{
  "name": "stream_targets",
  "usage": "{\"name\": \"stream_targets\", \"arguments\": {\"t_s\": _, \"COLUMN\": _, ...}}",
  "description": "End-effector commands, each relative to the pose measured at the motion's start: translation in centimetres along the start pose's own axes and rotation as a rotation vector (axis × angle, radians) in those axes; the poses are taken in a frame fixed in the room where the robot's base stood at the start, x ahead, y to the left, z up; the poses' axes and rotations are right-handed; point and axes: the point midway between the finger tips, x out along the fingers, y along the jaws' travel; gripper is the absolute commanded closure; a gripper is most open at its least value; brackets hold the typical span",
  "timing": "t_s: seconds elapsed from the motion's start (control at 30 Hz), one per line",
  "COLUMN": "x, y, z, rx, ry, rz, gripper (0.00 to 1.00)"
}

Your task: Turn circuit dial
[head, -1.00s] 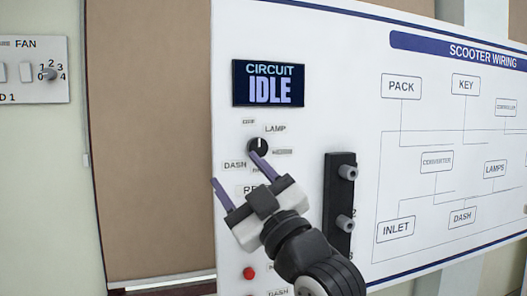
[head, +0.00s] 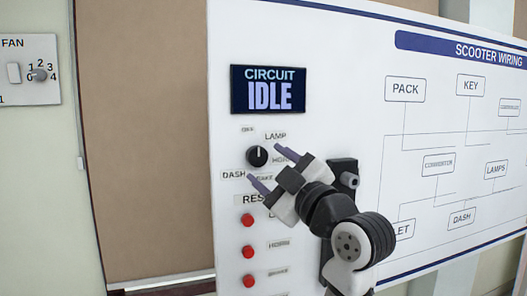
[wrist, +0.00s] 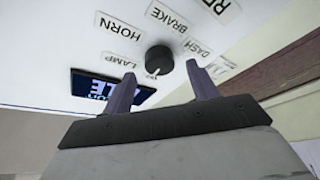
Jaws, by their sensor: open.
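The circuit dial (head: 257,156) is a round black knob with a white pointer mark on the white panel, below a display (head: 268,90) reading "CIRCUIT IDLE". Labels OFF, LAMP, HORN, BRAKE and DASH surround it. The pointer sits near the top, between OFF and LAMP. My gripper (head: 266,166) is open, its two purple fingers pointing at the panel, one to the right of the dial and one below it. In the wrist view the dial (wrist: 158,59) shows beyond and between the fingertips (wrist: 160,78), apart from them. Nothing is between the fingers.
A black block with grey knobs (head: 347,181) stands right of my gripper, partly hidden by my arm. A fan control plate (head: 28,70) is on the far left wall.

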Motion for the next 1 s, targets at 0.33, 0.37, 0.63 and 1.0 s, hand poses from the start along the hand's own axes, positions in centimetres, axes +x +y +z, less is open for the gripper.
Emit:
{"name": "stream_targets", "arguments": {"t_s": 0.33, "x": 2.7, "y": 0.0, "z": 0.0, "rx": 0.001, "ry": 0.002, "rz": 0.001, "gripper": 0.41}}
{"name": "stream_targets", "arguments": {"t_s": 0.37, "x": 2.7, "y": 0.0, "z": 0.0, "rx": 0.001, "ry": 0.001, "rz": 0.001, "gripper": 0.41}}
{"name": "stream_targets", "arguments": {"t_s": 0.63, "x": 2.7, "y": 0.0, "z": 0.0, "rx": 0.001, "ry": 0.001, "rz": 0.001, "gripper": 0.52}}
{"name": "stream_targets", "arguments": {"t_s": 1.0, "x": 2.7, "y": 0.0, "z": 0.0, "rx": 0.003, "ry": 0.001, "rz": 0.001, "gripper": 0.86}}
